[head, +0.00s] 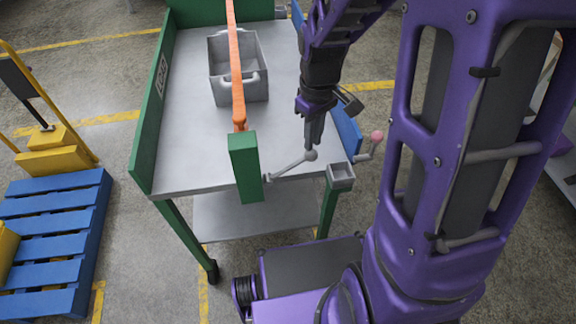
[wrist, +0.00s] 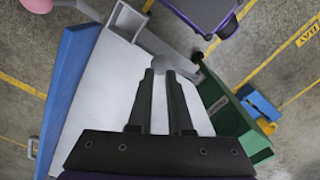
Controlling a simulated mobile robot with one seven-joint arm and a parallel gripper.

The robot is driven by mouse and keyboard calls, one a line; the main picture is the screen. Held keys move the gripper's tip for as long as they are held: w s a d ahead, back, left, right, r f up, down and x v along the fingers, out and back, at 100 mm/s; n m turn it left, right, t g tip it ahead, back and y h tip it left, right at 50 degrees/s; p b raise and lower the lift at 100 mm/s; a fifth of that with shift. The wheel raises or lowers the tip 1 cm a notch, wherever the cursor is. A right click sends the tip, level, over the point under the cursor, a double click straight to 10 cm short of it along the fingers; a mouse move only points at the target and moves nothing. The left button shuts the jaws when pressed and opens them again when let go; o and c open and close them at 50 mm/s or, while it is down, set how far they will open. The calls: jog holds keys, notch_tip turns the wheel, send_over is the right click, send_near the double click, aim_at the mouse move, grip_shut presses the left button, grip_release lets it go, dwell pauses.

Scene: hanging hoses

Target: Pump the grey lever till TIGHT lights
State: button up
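The grey lever (head: 290,166) has a round grey knob (head: 311,155) and slants up and right from the green box (head: 245,167) at the cart's front edge. My gripper (head: 312,148) points down at the knob. In the wrist view the grey knob (wrist: 162,64) sits between my fingertips (wrist: 161,74), which appear closed on it. An orange strap (head: 236,70) runs from the green box over a grey crate (head: 226,94) on the cart. I see no lit TIGHT light; any lettering on the box is not readable.
A second crank with a pink knob (head: 376,136) stands right of the cart, by a small square grey cup (head: 341,172) and a blue side panel (head: 346,128). A green panel (head: 150,115) borders the left. A blue pallet (head: 52,225) lies left.

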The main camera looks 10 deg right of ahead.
aim_at(290, 167)
dwell(0.5)
jog(key=shift+d+f+b, duration=0.25)
jog(key=shift+f+b, duration=0.3)
jog(key=shift+f, duration=0.2)
jog(key=shift+d+f+b, duration=0.2)
jog(key=shift+f+b, duration=0.35)
jog(key=shift+f, duration=0.15)
jog(key=shift+d+f+b, duration=0.25)
jog(key=shift+f+b, duration=0.3)
jog(key=shift+f, duration=0.3)
jog(key=shift+d+f+b, duration=0.2)
jog(key=shift+f+b, duration=0.35)
jog(key=shift+f, duration=0.2)
jog(key=shift+d+f+b, duration=0.2)
jog(key=shift+f+b, duration=0.35)
jog(key=shift+f, duration=0.15)
